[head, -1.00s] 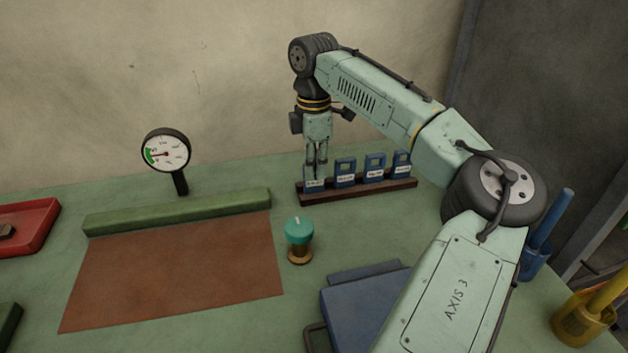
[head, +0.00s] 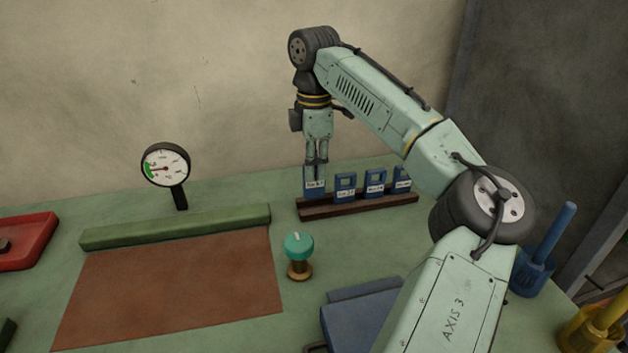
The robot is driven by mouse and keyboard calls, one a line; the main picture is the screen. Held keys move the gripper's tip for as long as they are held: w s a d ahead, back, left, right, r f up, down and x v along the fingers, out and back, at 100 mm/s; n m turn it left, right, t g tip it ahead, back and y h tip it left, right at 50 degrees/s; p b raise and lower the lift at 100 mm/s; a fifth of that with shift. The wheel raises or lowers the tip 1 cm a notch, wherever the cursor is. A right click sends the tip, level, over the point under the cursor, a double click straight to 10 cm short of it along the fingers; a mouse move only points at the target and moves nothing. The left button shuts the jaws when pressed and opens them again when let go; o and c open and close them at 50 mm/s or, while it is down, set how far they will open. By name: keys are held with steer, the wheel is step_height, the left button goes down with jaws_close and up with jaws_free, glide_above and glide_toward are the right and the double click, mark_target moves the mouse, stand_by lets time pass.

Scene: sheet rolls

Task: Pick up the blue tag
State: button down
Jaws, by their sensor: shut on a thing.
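Several blue tags with white labels stand in a row in a dark brown rack (head: 360,206) at the back of the bench. My gripper (head: 316,165) points down over the rack's left end and is shut on the leftmost blue tag (head: 314,182). This tag sits a little higher than the others and hides part of the rack's left end; I cannot tell whether its lower edge is clear of the slot. The other tags, such as the one beside it (head: 345,188), stand upright in the rack.
A round gauge (head: 166,165) stands behind a green roll (head: 175,227) with a brown sheet (head: 170,288). A teal-topped knob (head: 299,246) stands in front of the rack. A blue box (head: 362,318), blue holder (head: 532,272), yellow pot (head: 590,330) and red tray (head: 28,240) are around.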

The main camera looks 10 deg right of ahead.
steer(key=s+d+r+b, duration=0.1)
steer(key=s+d, duration=0.9)
steer(key=d, duration=0.2)
steer(key=shift+d+r+b, duration=0.15)
steer(key=shift+b, duration=0.2)
steer(key=shift+s, duration=0.1)
